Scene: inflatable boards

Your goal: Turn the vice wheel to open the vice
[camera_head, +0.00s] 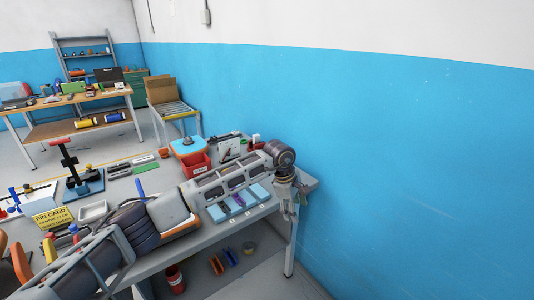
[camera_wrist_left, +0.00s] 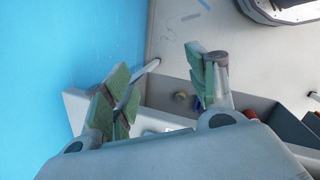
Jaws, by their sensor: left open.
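I cannot make out a vice or its wheel in either view. My left gripper (camera_head: 287,208) hangs fingers down at the right end of the grey workbench (camera_head: 307,183), close to the bench corner and in front of the blue wall. It is open; in the left wrist view its two green-padded fingers (camera_wrist_left: 165,92) stand wide apart with no object gripped. A thin grey bar, apparently the bench leg (camera_wrist_left: 137,86), shows beyond and between them. My right gripper is not in view.
A yellow sign (camera_head: 52,217) is at left. Floor right of the bench is clear.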

